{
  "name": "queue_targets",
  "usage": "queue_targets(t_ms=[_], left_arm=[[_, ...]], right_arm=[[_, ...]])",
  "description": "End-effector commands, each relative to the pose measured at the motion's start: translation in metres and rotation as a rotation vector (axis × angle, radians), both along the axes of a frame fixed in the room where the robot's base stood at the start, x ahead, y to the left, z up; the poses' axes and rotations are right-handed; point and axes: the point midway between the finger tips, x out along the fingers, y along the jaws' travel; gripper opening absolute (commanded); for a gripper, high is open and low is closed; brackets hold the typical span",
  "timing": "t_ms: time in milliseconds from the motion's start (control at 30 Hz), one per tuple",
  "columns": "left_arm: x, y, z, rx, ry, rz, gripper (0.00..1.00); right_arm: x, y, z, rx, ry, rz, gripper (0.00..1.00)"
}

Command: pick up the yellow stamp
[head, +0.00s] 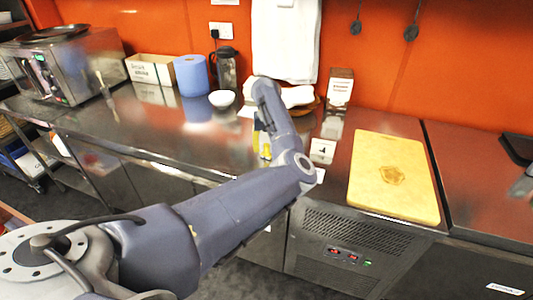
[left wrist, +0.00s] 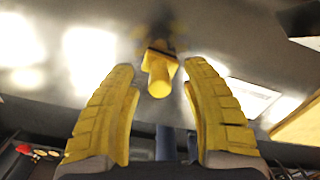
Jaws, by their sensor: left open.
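The yellow stamp (left wrist: 159,79) stands on the steel counter in the left wrist view, with a round yellow handle on a yellow base. It lies centred between and just beyond the fingertips of my left gripper (left wrist: 161,67). The two yellow-padded fingers are open, one on each side, with a gap to the stamp. In the head view my left gripper (head: 262,143) shows as small yellow parts over the counter, mostly hidden behind my own arm. I cannot pick out the stamp there. My right gripper is not clearly in view.
On the steel counter (head: 160,125) stand a white bowl (head: 221,99), a blue roll (head: 190,76) and a dark jug (head: 226,68). A small white card (head: 323,151) and a yellow cutting board (head: 393,178) lie to the right. A box (head: 340,88) stands behind.

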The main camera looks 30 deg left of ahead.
Motion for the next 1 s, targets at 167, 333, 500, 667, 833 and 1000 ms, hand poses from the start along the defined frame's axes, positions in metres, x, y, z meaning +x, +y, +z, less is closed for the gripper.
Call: queue_targets(t_ms=[167, 333, 500, 667, 833, 1000], left_arm=[[-0.0003, 0.0005, -0.0122, 0.001, 0.001, 0.0, 0.48], [0.0001, 0.0003, -0.0135, 0.0, -0.001, 0.0, 0.48], [0.0, 0.0002, -0.0134, -0.001, -0.001, 0.0, 0.44], [0.0, 0.0002, -0.0133, -0.001, -0.001, 0.0, 0.26], [0.0, 0.0001, -0.0132, -0.001, -0.001, 0.0, 0.06], [0.0, 0.0001, -0.0132, -0.001, -0.001, 0.0, 0.0]], right_arm=[[0.0, 0.002, 0.0, 0.002, 0.001, -0.001, 0.0], [-0.0001, 0.0031, -0.0001, 0.003, 0.0, -0.001, 0.0], [-0.0003, 0.0031, 0.0, 0.003, 0.0, -0.001, 0.0], [-0.0004, 0.0029, 0.0, 0.003, 0.0, -0.001, 0.0], [-0.0004, 0.0028, -0.0001, 0.003, 0.001, -0.001, 0.0], [-0.0004, 0.002, -0.0001, 0.002, 0.001, -0.001, 0.0]])
